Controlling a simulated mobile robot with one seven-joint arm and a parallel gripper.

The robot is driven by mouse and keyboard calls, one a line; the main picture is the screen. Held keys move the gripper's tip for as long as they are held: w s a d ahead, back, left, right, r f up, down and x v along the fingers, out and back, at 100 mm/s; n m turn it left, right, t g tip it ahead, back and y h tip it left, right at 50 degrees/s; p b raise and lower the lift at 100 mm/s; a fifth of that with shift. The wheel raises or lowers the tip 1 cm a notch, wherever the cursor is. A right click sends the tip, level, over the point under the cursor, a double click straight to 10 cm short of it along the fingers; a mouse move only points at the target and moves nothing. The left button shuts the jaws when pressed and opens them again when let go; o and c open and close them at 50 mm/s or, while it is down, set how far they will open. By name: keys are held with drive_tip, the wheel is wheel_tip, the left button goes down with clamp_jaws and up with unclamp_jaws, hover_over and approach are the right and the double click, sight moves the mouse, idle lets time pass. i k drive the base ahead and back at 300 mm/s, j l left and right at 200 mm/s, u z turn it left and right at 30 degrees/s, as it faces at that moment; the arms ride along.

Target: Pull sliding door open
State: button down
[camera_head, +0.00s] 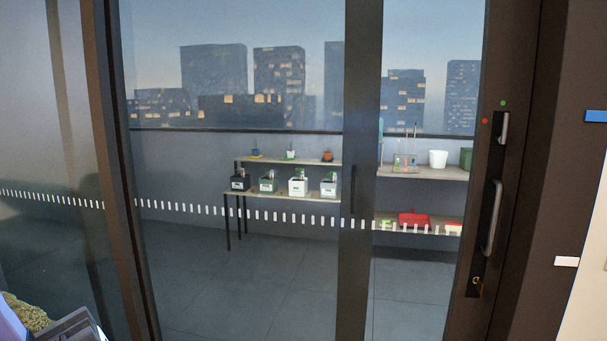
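The sliding door is a tall glass panel in a dark frame. Its right stile (481,250) carries a long vertical metal handle (491,218), with a smaller lever (503,128) above it and a lock (475,287) below. The right stile stands against the dark jamb, and I see no gap there. A dark middle stile (361,110) bears a slim dark vertical pull (352,190). White dashes run across the glass. I cannot make out my gripper in this view, and nothing touches the handle.
Beyond the glass are a paved floor (290,285), a plant table (284,193) and a shelf (425,172) with pots. Frosted glass (35,150) lies at the left. A grey-edged object (76,325) and yellow shaggy material (25,312) fill the lower-left corner.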

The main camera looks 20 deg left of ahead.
sight(510, 36)
drive_tip(key=i+l+z, duration=0.15)
drive_tip(key=l, duration=0.3)
drive_tip(key=i+l+z, duration=0.15)
drive_tip(key=l, duration=0.25)
drive_tip(key=i+l+z, duration=0.15)
drive_tip(key=i+l, duration=0.15)
drive_tip(key=l, duration=0.1)
